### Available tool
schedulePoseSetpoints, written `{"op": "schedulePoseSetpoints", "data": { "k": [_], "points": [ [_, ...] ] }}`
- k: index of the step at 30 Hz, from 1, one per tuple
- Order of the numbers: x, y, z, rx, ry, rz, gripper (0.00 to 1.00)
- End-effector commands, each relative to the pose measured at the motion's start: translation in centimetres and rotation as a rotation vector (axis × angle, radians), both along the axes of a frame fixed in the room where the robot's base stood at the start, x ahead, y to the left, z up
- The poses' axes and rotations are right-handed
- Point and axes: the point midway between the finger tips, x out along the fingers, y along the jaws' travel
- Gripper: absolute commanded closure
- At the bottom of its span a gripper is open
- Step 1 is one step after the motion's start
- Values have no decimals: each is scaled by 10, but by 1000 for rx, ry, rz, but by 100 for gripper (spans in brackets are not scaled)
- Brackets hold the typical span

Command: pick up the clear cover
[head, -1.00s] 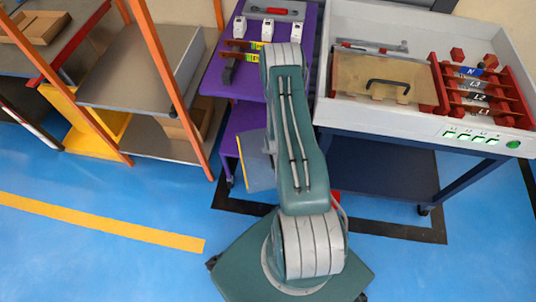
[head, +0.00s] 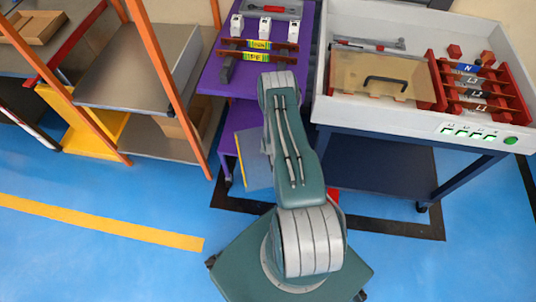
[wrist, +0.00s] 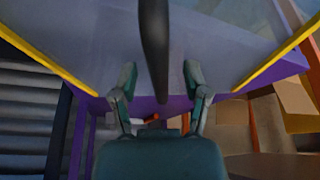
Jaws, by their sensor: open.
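The clear cover (wrist: 95,40) looks like a see-through grey-blue panel with yellow edges. It fills the upper part of the wrist view. In the head view, what looks like the same panel (head: 254,160) shows partly beside the purple cart, left of my arm, which hides the rest. A dark upright bar (wrist: 155,35), probably its handle, stands between the fingers of my gripper (wrist: 159,78). The fingers are apart, one on each side of the bar, and I see no grip on it. My gripper is hidden behind my arm in the head view.
The purple cart (head: 215,75) holds white breakers (head: 265,27) and red-brown bars (head: 258,45). Right of it, a white cabinet (head: 320,95) holds a tan panel (head: 360,68) with a black handle. An orange-framed shelf (head: 170,90) stands left. Blue floor is open at front left.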

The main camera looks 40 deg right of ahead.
Motion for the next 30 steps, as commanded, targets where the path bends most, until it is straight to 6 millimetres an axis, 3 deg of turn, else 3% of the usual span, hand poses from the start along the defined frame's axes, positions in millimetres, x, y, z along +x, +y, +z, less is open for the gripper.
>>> {"op": "schedulePoseSetpoints", "data": {
  "k": [24,25,27,29,30],
  "points": [
    [0,0,-5,0,1,0,40],
    [0,0,-5,0,0,0,44],
    [0,0,-5,0,0,0,76],
    [0,0,-5,0,0,0,100],
    [0,0,-5,0,0,0,100]
  ]
}}
